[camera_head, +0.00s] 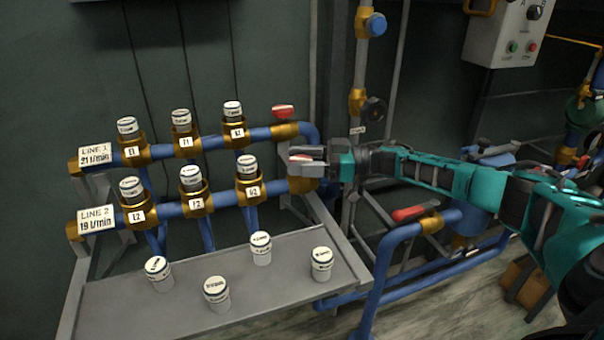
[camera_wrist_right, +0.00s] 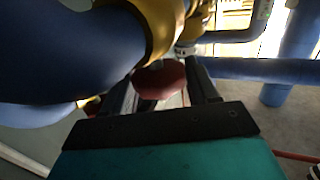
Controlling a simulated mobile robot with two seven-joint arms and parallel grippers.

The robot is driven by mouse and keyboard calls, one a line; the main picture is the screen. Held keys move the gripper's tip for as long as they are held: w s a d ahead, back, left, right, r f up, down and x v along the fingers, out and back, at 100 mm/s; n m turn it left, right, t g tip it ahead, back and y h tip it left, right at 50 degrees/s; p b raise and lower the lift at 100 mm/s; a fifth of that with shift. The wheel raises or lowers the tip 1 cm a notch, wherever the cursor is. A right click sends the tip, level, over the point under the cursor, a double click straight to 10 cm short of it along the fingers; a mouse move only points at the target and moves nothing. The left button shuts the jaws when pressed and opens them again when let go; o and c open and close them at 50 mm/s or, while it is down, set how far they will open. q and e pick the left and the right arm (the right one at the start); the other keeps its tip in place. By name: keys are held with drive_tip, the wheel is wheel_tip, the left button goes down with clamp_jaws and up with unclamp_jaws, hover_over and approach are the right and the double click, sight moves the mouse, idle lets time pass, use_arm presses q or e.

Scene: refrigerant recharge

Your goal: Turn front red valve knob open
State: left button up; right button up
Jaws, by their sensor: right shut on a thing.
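The front red valve knob (camera_wrist_right: 160,80) is between the two dark fingers of my right gripper in the right wrist view. It sits on a brass valve at the right end of the lower Line 2 pipe. In the head view my right gripper (camera_head: 303,158) is shut on this knob and hides most of it, so I cannot tell the knob's turn angle. The brass valve body (camera_head: 303,184) shows just below the gripper. My left gripper is not in view.
Another red knob (camera_head: 284,111) sits on the Line 1 pipe behind. A red-handled valve (camera_head: 410,213) is on the blue pipe at right. A grey shelf (camera_head: 110,300) holds several white capped cylinders. More cylinders stand in brass fittings along both pipes.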

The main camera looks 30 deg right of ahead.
drive_tip(key=shift+f+n+g+y+b, duration=0.2)
drive_tip(key=shift+n+g+y+b, duration=0.3)
drive_tip(key=shift+n+g+b, duration=0.25)
drive_tip(key=shift+g, duration=0.35)
drive_tip(key=shift+r+n+g+y+b, duration=0.2)
drive_tip(key=shift+n+g+y+b, duration=0.15)
drive_tip(key=shift+g+b, duration=0.1)
drive_tip(key=o, duration=1)
drive_tip(key=shift+c, duration=0.2)
drive_tip(key=shift+d, duration=0.1)
